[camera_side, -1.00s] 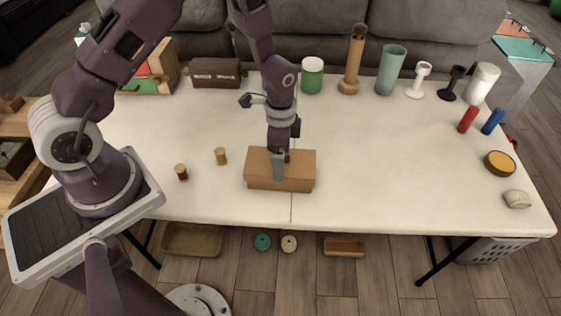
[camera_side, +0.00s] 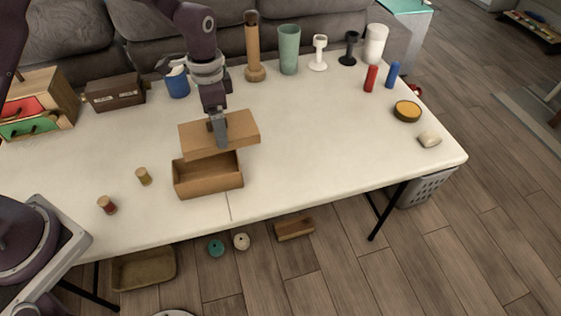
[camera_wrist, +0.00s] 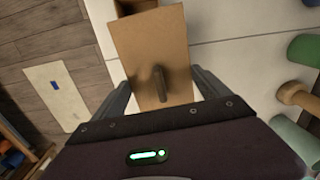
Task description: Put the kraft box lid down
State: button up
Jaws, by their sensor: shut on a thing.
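The kraft box lid (camera_side: 240,124) is a flat brown board with a small handle, which shows in the wrist view (camera_wrist: 160,82). My gripper (camera_side: 218,130) is shut on the lid and holds it raised and slightly tilted above the box. The open kraft box (camera_side: 208,182) stands on the white table below, its inside partly showing. In the wrist view the lid (camera_wrist: 150,40) lies between the two fingers of my gripper (camera_wrist: 160,88), and a corner of the box (camera_wrist: 122,8) shows past its far edge. The exact finger contact is hard to make out.
Two small spools (camera_side: 107,204) (camera_side: 143,176) stand left of the box. A brown case (camera_side: 115,93), a blue cup (camera_side: 177,84), a wooden vase (camera_side: 254,50) and a green tumbler (camera_side: 289,50) line the back.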

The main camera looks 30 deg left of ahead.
aim_at(253, 121)
jog(key=w+d, duration=0.2)
jog(key=w+d+f, duration=0.1)
jog(key=w, duration=0.1)
jog(key=w+d, duration=0.2)
jog(key=shift+w+d+f, duration=0.15)
jog(key=shift+d+f, duration=0.2)
jog(key=shift+f, duration=0.05)
jog(key=w+d, duration=0.3)
jog(key=d, duration=0.5)
jog(key=shift+m, duration=0.3)
jog(key=f, duration=0.3)
jog(key=d+f, duration=0.1)
jog(key=f, duration=0.7)
jog(key=shift+d, duration=0.15)
jog(key=shift+r, duration=0.1)
jog(key=o, duration=1.1)
jog(key=shift+o, duration=0.2)
notch_tip(253, 121, up, 12)
